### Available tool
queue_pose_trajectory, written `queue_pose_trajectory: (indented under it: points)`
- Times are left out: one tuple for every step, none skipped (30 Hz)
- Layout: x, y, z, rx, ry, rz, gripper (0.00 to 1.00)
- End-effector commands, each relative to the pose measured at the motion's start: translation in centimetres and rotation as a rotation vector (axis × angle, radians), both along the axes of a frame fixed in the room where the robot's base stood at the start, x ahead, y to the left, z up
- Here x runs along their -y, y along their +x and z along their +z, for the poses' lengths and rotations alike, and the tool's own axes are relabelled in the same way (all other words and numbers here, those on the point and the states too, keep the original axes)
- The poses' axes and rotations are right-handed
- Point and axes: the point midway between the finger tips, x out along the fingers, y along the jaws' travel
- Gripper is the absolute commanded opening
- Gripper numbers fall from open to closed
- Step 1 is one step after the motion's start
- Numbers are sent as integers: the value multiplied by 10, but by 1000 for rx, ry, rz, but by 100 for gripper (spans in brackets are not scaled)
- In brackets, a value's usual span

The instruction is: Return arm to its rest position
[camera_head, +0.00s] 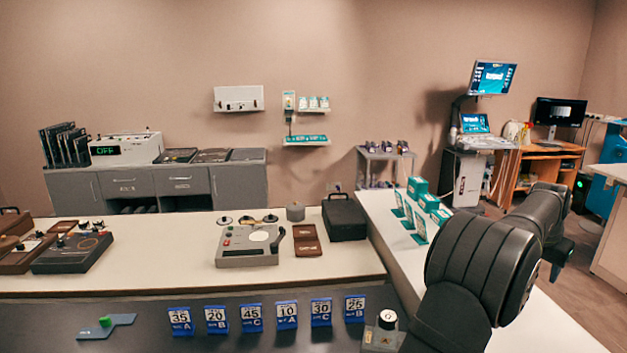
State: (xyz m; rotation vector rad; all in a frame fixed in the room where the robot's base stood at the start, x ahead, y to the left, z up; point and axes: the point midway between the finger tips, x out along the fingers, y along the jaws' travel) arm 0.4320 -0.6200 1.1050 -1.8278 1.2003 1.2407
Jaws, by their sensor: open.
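My dark, ribbed arm (482,265) fills the lower right of the head view, in front of the white counter's right wing. It rises from the bottom edge, and a further dark link (545,208) bends away behind it to the right. My gripper's fingers do not show. No held object can be seen.
The white counter (150,270) bears a grey device (248,246), a black case (344,217) and brown-black boxes (72,252). Teal-and-white boxes (417,188) stand left of my arm. Blue number cards (251,317) line the dark front surface. A monitor cart (468,175) stands behind.

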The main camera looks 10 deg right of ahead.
Motion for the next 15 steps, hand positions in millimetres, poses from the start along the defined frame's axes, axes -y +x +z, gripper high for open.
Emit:
queue_pose_trajectory:
  points:
    - [8, -7, -4, -1, 1, -30, 48]
    - [13, -12, -6, -2, 0, -47, 48]
    - [19, -17, -8, -2, 0, -72, 48]
    - [23, -20, -10, -2, 0, -88, 48]
    - [27, -24, -11, -2, 0, -105, 48]
    - [32, -30, -14, -1, 1, -128, 48]
    - [36, -34, -16, -2, 0, -145, 48]
    - [40, -38, -17, -2, 0, -162, 48]
    - [46, -43, -19, -2, -1, -184, 48]
    - [50, -48, -21, -2, -1, -202, 48]
    - [54, -52, -23, -2, -1, -219, 48]
    - [59, -57, -26, -2, -1, -242, 48]
    - [62, -61, -28, -1, -1, -259, 48]
    - [66, -66, -29, -2, -3, -275, 48]
    - [71, -72, -31, -1, -5, -299, 48]
